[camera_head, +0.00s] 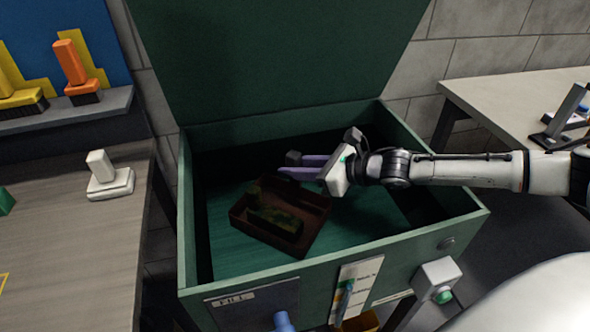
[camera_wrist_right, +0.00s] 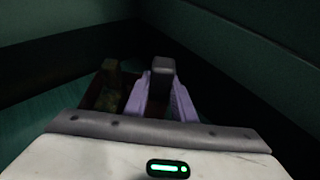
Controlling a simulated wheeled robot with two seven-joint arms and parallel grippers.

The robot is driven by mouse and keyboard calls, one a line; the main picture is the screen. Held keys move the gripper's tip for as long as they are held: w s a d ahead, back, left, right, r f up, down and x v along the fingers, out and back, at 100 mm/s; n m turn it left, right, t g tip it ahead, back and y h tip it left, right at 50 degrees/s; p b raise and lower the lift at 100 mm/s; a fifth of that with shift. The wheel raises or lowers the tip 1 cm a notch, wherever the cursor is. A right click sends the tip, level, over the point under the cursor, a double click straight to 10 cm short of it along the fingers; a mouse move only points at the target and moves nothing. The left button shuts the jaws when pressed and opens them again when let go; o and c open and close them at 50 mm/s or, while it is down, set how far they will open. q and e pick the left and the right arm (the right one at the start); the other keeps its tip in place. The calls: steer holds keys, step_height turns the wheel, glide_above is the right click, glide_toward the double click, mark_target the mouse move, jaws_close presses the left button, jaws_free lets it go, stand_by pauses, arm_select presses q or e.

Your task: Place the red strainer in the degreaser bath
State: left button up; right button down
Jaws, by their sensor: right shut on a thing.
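The degreaser bath is a green open-topped tank (camera_head: 330,262) with its lid raised at the back. The dark red strainer (camera_head: 318,212) is inside the tank, over its teal floor. An oblong dark greenish part (camera_head: 274,222) lies in the strainer. My right gripper (camera_head: 291,166) reaches into the tank from the right, its purple fingers at the strainer's far side. It is shut on the strainer, though the exact contact is dark. In the right wrist view the strainer (camera_wrist_right: 94,97) shows dimly beyond the fingers (camera_wrist_right: 160,90). My left gripper is not in view.
The tank's walls stand close around the right gripper. A wooden bench (camera_head: 70,240) with a white block-handled tool (camera_head: 110,180) is on the left. A shelf (camera_head: 70,115) holds orange and yellow brushes. A pale table (camera_head: 520,100) is at the right.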

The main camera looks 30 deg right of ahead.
steer(key=c, duration=1.8)
jaws_free()
steer(key=shift+f, duration=0.1)
steer(key=shift+c, duration=0.2)
steer(key=o, duration=0.4)
steer(key=shift+c, duration=0.2)
steer(key=b+v, duration=0.3)
steer(key=v, duration=0.9)
